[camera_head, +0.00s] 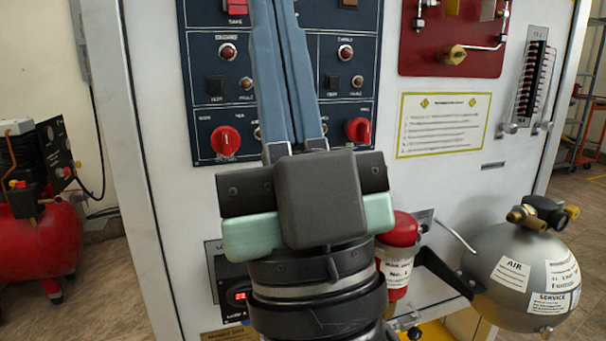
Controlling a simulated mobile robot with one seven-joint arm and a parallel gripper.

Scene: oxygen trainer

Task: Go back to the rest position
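My gripper (274,12) points up and away from the camera in front of a panel. Its two long blue-grey fingers lie close side by side with only a thin dark line between them. Their tips run out of the top of the picture. Nothing shows held along the visible part of the fingers. The dark grey gripper body and black wrist fill the lower middle and hide part of the panel.
The dark blue control board (203,95) has red knobs and lamps. A red fire-extinguisher-like cylinder (398,262) is right of my wrist. A grey air tank (520,275) juts out at right. A red compressor (38,240) stands at left on open floor.

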